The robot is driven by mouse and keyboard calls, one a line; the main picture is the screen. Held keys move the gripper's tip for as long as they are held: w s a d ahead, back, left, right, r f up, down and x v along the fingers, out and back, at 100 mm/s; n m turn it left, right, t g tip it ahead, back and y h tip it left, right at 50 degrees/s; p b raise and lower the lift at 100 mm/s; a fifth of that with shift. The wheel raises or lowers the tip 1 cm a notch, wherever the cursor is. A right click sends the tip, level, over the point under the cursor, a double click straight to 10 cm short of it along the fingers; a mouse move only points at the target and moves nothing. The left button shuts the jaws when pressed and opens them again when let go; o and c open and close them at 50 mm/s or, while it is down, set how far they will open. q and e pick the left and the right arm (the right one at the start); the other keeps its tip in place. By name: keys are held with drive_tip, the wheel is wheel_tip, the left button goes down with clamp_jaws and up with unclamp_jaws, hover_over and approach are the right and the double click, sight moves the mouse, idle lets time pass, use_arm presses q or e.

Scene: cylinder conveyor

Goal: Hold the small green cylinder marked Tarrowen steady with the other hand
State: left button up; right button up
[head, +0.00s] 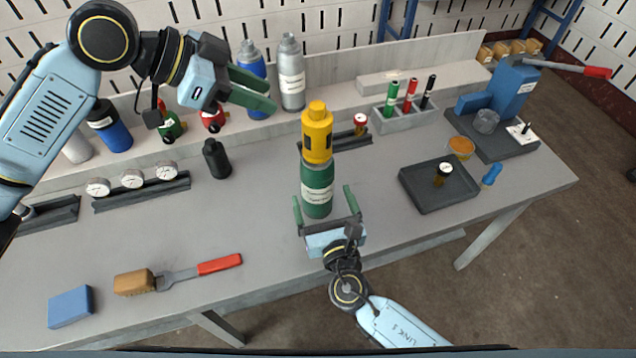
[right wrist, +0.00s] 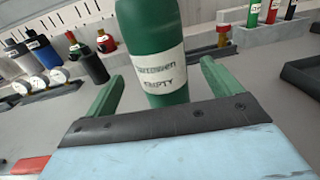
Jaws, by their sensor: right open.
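The small green cylinder (head: 317,190) stands upright on the table, topped by a yellow fitting (head: 317,132). In the right wrist view the cylinder (right wrist: 152,45) has a white label reading Tarrowen, empty; its top is out of that frame. My right gripper (head: 323,200) is open, low at the cylinder's near side. Its green fingers stand to the left and right of the cylinder, with gaps showing in the right wrist view (right wrist: 161,72). My left gripper (head: 274,101) is raised to the left of the yellow fitting, apart from it, its fingers open and empty.
A black bottle (head: 216,159) and a gauge rack (head: 140,190) stand left. A brush (head: 134,282), a red-handled tool (head: 220,264) and a blue block (head: 70,306) lie in front. A dark tray (head: 440,200) and a blue press (head: 510,95) are right. Table around the cylinder is mostly clear.

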drive_tip(key=shift+x, duration=2.7)
drive_tip(key=shift+c, duration=0.4)
